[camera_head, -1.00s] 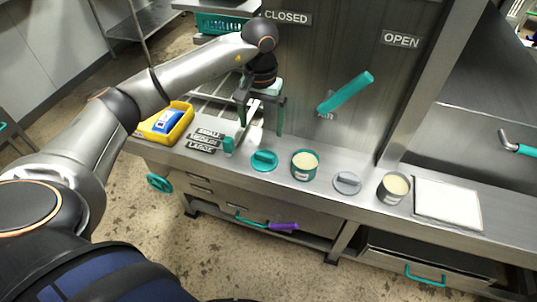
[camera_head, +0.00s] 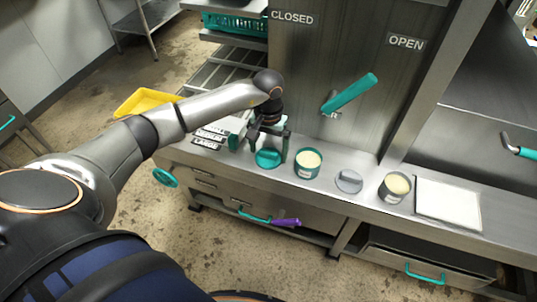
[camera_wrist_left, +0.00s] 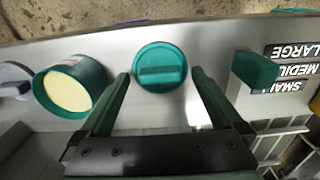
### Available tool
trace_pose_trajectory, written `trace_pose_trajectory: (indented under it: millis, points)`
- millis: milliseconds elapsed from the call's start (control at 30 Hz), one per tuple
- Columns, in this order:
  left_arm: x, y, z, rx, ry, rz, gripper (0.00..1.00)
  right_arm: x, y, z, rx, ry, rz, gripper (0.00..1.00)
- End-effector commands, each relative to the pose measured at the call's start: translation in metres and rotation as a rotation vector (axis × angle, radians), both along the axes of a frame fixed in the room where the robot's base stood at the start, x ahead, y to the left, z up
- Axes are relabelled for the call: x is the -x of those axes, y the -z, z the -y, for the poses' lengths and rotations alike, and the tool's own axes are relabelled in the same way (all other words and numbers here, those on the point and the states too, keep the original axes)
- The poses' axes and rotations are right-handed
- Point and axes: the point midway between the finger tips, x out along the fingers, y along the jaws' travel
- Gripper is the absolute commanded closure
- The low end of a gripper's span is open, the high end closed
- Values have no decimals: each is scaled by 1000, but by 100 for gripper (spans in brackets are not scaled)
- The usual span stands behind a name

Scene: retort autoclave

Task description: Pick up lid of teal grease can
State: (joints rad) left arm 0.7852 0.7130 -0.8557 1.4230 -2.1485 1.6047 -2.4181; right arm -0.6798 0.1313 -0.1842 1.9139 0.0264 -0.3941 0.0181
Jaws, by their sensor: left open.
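The teal lid (camera_head: 268,158) lies flat on the steel counter, with a raised bar handle across its top. It also shows in the left wrist view (camera_wrist_left: 160,68), just beyond and between my fingertips. The teal grease can (camera_head: 307,164) stands open beside it, full of pale grease, and shows in the left wrist view (camera_wrist_left: 72,88) left of the fingers. My left gripper (camera_head: 260,150) is open and empty above the lid, its fingers to either side of it; it also shows in the left wrist view (camera_wrist_left: 160,75). My right gripper is not in view.
A grey lid (camera_head: 348,181) and grey can (camera_head: 395,187) stand farther right, beside a white pad (camera_head: 448,198). A teal block (camera_wrist_left: 255,70) is close to one finger. Size labels (camera_head: 210,138) and a yellow tray (camera_head: 147,101) are left. A teal lever (camera_head: 350,93) sticks out behind.

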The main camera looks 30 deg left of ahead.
Motion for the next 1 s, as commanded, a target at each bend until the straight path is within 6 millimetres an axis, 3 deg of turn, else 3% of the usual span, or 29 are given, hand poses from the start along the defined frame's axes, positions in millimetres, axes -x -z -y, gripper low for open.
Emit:
trace_pose_trajectory:
  millis: [67, 800, 1000]
  points:
    - [0, 0, 0, 0, 0, 0, 1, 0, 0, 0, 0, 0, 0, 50]
    - [0, -1, 0, 0, 0, 0, 84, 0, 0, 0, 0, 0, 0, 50]
    - [0, -1, 0, 0, 0, 0, 86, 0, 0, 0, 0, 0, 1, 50]
